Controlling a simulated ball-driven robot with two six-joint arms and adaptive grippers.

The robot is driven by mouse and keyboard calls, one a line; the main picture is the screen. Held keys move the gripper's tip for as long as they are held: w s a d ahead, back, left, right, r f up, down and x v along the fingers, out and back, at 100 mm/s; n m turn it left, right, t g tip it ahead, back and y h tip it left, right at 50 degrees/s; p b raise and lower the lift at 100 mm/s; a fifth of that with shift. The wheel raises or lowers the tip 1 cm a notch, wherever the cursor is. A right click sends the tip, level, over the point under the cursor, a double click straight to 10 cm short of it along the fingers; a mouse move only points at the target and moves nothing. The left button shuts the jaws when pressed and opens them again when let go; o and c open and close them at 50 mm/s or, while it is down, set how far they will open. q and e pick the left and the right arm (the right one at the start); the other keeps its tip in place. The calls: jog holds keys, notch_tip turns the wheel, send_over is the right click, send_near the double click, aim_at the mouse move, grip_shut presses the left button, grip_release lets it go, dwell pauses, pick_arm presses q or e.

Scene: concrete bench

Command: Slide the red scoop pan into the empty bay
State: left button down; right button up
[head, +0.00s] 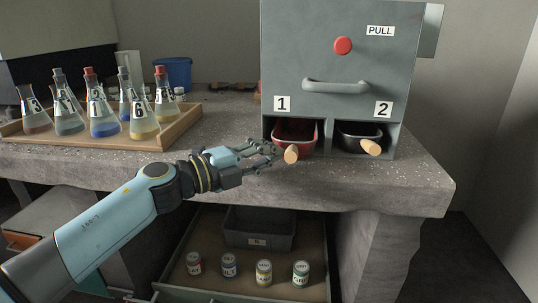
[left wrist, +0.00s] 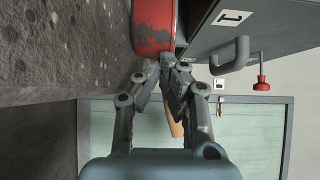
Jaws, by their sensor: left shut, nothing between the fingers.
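The red scoop pan (head: 296,133) sits in bay 1 of the grey cabinet, with its short wooden handle (head: 291,154) pointing out over the bench's front edge. My left gripper (head: 279,152) is shut and empty, just left of that handle. In the left wrist view the shut fingertips (left wrist: 166,62) are close to the worn red front of the pan (left wrist: 154,24), and part of the tan handle (left wrist: 174,122) shows behind the fingers. I cannot tell whether the fingertips touch the pan. Bay 2 (head: 391,145) holds a dark pan with a wooden handle (head: 370,147). My right gripper is not in view.
A wooden tray (head: 172,128) of numbered flasks stands on the bench at left, with a blue bucket (head: 174,73) behind. Below, an open drawer (head: 208,230) holds several small jars and a dark bin (head: 258,227). The cabinet has a pull handle (head: 336,86).

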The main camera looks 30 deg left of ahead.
pick_arm(q)
jog(key=w, duration=0.2)
jog(key=w+a, duration=0.1)
jog(key=w, duration=0.2)
jog(key=shift+w+a+p, duration=0.15)
jog(key=shift+p, duration=0.15)
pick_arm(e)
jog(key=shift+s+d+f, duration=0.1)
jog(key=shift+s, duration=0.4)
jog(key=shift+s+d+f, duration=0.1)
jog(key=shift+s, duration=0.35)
